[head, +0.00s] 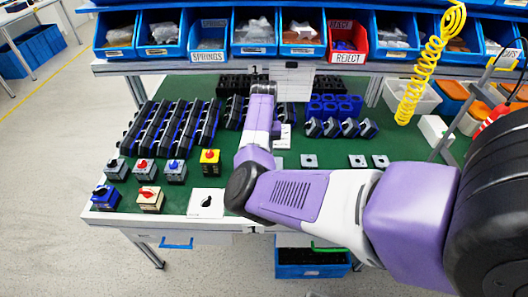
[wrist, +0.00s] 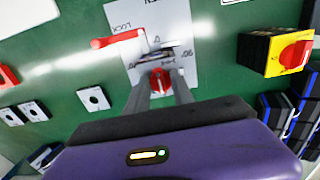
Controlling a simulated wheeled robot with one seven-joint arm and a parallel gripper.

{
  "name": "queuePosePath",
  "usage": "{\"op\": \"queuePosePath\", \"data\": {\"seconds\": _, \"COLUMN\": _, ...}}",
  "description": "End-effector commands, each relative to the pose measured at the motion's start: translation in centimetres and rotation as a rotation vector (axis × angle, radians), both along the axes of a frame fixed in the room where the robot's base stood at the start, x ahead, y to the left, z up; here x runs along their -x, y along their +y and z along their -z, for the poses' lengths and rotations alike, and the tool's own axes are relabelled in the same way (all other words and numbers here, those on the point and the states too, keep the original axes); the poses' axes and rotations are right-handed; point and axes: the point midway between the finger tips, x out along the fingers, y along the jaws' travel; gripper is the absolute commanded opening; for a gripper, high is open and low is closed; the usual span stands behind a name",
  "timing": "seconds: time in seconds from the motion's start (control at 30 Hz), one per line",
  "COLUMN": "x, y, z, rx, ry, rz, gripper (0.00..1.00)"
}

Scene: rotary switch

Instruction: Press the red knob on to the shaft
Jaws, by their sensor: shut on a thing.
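The red knob (wrist: 160,80) shows in the wrist view between the two grey fingertips of my gripper (wrist: 160,92), which is shut on it. Just past the knob, a small dark and metallic part (wrist: 155,57) lies over a white printed card (wrist: 172,18). The shaft cannot be made out, and I cannot tell whether the knob touches anything. In the head view my arm reaches over the green bench, and its own links hide the fingertips and the knob.
A red lever (wrist: 115,39) lies beside the card's LOCK label. A yellow and black switch with a red knob (wrist: 293,54) stands at the right. Grey square plates (wrist: 94,98) lie at the left. Blue bins (head: 208,35) line the back, with black and blue racks (head: 165,130) before them.

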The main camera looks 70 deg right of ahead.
Motion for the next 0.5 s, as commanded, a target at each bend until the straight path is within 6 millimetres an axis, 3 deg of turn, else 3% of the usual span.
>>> {"op": "queuePosePath", "data": {"seconds": 0.03, "x": 0.01, "y": 0.0, "z": 0.02, "rx": 0.0, "ry": 0.0, "rz": 0.0, "gripper": 0.0}}
{"op": "queuePosePath", "data": {"seconds": 0.07, "x": 0.01, "y": 0.0, "z": 0.01, "rx": 0.0, "ry": 0.0, "rz": 0.0, "gripper": 0.33}}
{"op": "queuePosePath", "data": {"seconds": 0.17, "x": 0.01, "y": 0.0, "z": 0.01, "rx": 0.0, "ry": 0.0, "rz": 0.0, "gripper": 0.52}}
{"op": "queuePosePath", "data": {"seconds": 0.5, "x": 0.0, "y": -0.01, "z": -0.14, "rx": 0.0, "ry": 0.0, "rz": 0.0, "gripper": 0.54}}
